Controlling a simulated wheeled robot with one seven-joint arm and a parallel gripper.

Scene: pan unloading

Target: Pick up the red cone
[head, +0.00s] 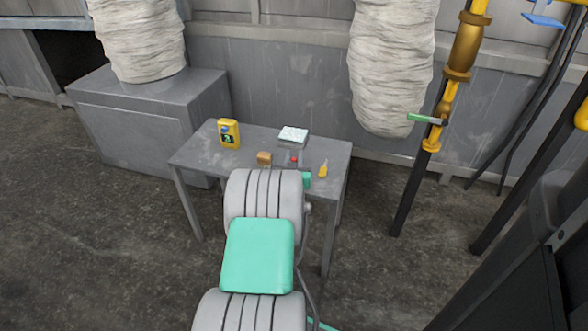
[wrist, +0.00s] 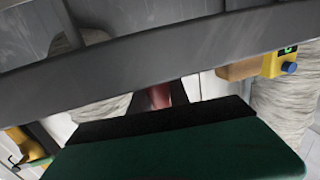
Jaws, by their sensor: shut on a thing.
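The red cone (wrist: 165,95) shows in the wrist view as a short red piece just past the black pad of my gripper (wrist: 168,118). My gripper is shut on it; the pad and the green finger hide much of the cone. In the head view the cone is a small red spot (head: 294,159) over the front part of the grey table (head: 205,151). My arm hides most of the gripper there. I cannot tell whether the cone touches the table.
On the table stand a yellow canister (head: 229,134) at the left, a brown block (head: 264,158) left of the cone, a white box (head: 293,134) behind it and a small yellow bottle (head: 323,169) to its right. A yellow pipe (head: 465,46) rises at the right.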

